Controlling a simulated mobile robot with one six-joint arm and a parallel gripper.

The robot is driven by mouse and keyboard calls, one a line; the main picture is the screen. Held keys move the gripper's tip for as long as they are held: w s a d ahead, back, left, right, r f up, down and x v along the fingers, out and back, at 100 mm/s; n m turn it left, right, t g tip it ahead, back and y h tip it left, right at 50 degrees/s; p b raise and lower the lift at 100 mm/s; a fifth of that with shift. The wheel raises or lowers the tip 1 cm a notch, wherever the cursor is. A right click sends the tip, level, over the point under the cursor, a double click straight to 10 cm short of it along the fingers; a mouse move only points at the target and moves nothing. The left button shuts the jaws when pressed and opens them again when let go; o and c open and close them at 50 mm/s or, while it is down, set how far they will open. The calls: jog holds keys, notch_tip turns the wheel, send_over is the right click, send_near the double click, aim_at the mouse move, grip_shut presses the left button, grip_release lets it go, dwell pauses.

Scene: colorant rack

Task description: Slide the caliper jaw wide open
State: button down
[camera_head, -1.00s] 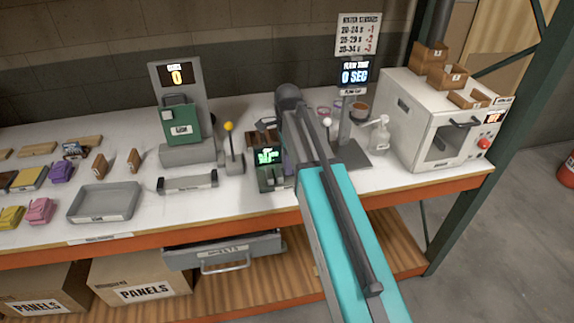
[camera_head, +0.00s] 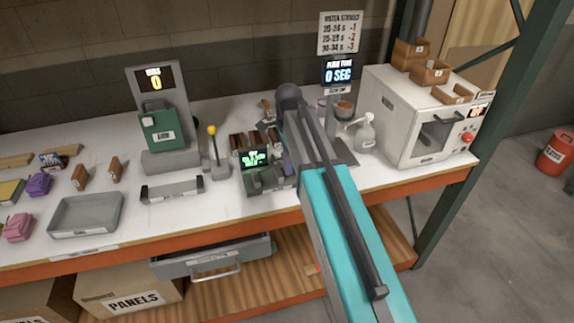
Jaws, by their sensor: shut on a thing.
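I cannot make out a caliper or its jaw for certain. A small unit with a lit green readout (camera_head: 255,158) stands on the bench, left of my teal arm, with a grey-green block (camera_head: 266,179) in front of it. Which part of it slides, if any, is too small to tell. My arm reaches over the bench from the lower right to a dark joint just right of this unit. My gripper does not show; the arm hides the area beyond, so I cannot see what it holds.
A lever with a yellow knob (camera_head: 211,131), a grey bar-shaped holder (camera_head: 172,189) and a grey tray (camera_head: 58,232) stand to the left. An open drawer (camera_head: 178,268) juts out below the bench.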

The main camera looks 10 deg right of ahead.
jog(key=c, duration=1.9)
grip_release()
jog(key=shift+d+r, duration=0.1)
jog(key=shift+d, duration=0.3)
jog(key=shift+o, duration=0.2)
jog(key=shift+a, duration=0.25)
jog(key=shift+r, duration=0.1)
notch_tip(320, 180, up, 14)
jog(key=b, duration=0.3)
jog(key=shift+f, duration=0.25)
jog(key=shift+d+f, duration=0.1)
